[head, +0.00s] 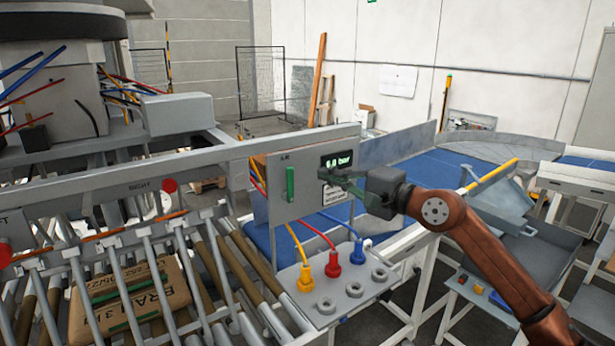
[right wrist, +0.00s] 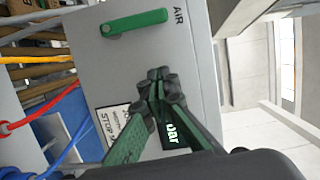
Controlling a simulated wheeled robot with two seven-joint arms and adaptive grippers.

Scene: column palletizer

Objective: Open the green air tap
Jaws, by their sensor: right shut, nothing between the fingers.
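The green air tap (head: 290,184) is a bar handle on the front of a grey panel (head: 272,210) marked AIR. Its handle stands upright in the head view. It also shows in the right wrist view (right wrist: 138,22), where the picture is turned on its side. My right gripper (head: 328,176) is in front of the panel, right of the tap and below the pressure display (head: 336,160), which reads 6.0 bar. Its fingertips are together in the right wrist view (right wrist: 160,82), empty and apart from the handle. They partly cover the display and a label there. My left gripper is not in view.
Below the panel, yellow (head: 305,278), red (head: 333,264) and blue (head: 357,252) hose plugs stand on a grey shelf with grey ring sockets. A roller conveyor with a brown sack (head: 130,300) is at left. The space right before the tap looks clear.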

